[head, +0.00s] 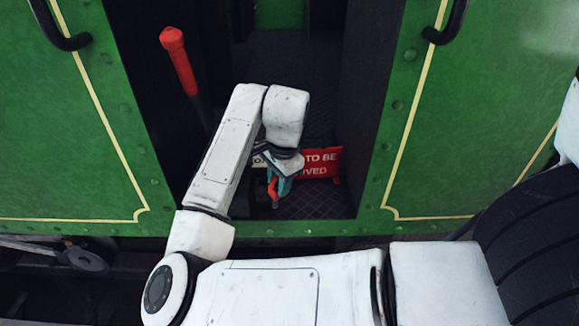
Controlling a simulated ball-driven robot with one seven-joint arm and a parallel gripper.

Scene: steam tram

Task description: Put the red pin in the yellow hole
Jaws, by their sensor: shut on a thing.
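My gripper (281,184), with teal fingers, is in the middle of the doorway, below my white wrist. It is shut on a small orange-red thing, which looks like the red pin (273,190). The pin points down above the dark patterned floor. My wrist and fingers hide part of it, and I cannot tell whether its lower end touches anything. I cannot make out a yellow hole; only thin yellow lines show on the green panels.
A red sign (322,163) with white letters stands behind my gripper, partly hidden. A red-handled lever (178,60) leans at the doorway's left. Green side panels (452,110) with black handles (447,27) flank the opening. The dark floor (318,204) right of my gripper is clear.

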